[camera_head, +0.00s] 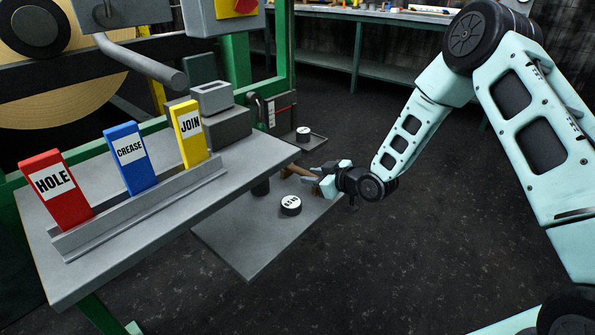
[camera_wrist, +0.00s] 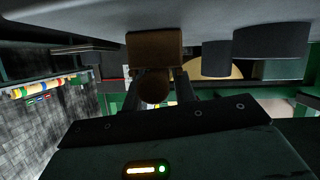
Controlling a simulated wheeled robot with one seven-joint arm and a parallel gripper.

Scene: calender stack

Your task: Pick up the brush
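The brush (camera_head: 297,172) is brown and shows in the head view at the edge of the low grey shelf, partly hidden by my gripper. In the wrist view, its brown block (camera_wrist: 154,48) is against the grey surface and its rounded handle end (camera_wrist: 153,86) points toward me. My gripper (camera_head: 321,180) is low beside the shelf, at the brush. In the wrist view, its fingers (camera_wrist: 157,88) stand on either side of the handle. I cannot tell whether they touch it or have closed on it.
A dark round weight (camera_head: 291,205) stands on the low shelf (camera_head: 248,250), with another (camera_head: 304,134) behind. The bench above (camera_head: 110,250) holds red HOLE (camera_head: 56,190), blue CREASE (camera_head: 130,158) and yellow JOIN (camera_head: 188,134) blocks. The floor at right is clear.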

